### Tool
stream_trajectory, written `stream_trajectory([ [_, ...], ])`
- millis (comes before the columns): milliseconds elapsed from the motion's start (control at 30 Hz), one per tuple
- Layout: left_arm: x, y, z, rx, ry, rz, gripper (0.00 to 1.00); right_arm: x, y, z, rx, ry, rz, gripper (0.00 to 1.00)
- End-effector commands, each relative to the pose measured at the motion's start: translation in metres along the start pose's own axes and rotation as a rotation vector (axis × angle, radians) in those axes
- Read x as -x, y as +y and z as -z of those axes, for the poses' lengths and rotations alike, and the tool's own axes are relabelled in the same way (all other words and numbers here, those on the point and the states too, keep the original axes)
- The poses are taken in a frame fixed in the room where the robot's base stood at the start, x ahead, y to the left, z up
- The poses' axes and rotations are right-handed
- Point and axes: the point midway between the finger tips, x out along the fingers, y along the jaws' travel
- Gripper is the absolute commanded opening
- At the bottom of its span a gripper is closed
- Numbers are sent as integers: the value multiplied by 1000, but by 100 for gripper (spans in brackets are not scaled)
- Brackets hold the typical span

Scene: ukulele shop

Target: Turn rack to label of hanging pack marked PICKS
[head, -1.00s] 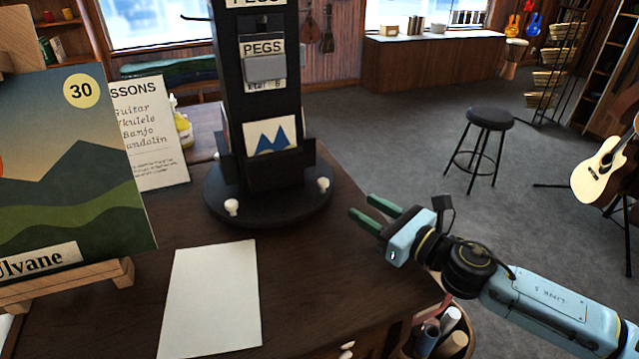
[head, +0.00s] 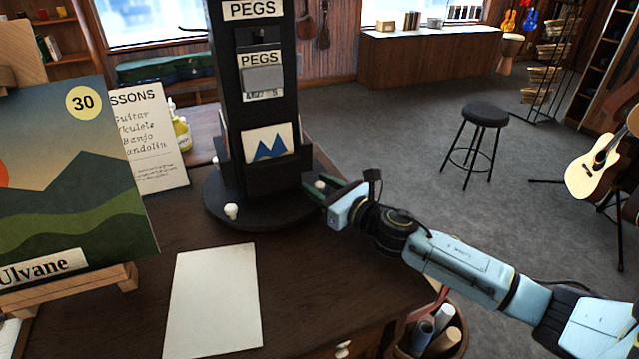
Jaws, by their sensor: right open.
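The black rack (head: 262,118) stands upright on a round base (head: 265,217) on the dark wooden counter. The side facing me has a PEGS sign (head: 252,9) at the top, a hanging pack (head: 261,76) also marked PEGS, and a card with a blue mountain shape (head: 268,143). No PICKS label shows. White knobs stand on the base, one at the front left (head: 231,211) and one at the right (head: 320,185). My right gripper (head: 323,190) is open at the right knob; I cannot tell whether its green fingers touch it. My left gripper is not in view.
A painting (head: 70,180) marked 30 stands on a small easel at the left, with a lessons sign (head: 150,140) behind it. A blank paper (head: 213,300) lies in front of the rack. A bin of rolls (head: 433,330) is below my right arm.

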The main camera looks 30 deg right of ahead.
Motion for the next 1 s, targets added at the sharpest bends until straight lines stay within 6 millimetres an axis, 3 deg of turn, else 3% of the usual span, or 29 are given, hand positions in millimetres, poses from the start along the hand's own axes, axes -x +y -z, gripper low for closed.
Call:
stream_trajectory([
  [333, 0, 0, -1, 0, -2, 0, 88, -3, 0, 0, 0, 0, 0, 40],
  [633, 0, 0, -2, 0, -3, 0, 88, -3, 0, 0, -1, 0, 0, 1],
  [1000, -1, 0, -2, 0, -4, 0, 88, -7, 1, 0, -1, -2, -16, 0],
])
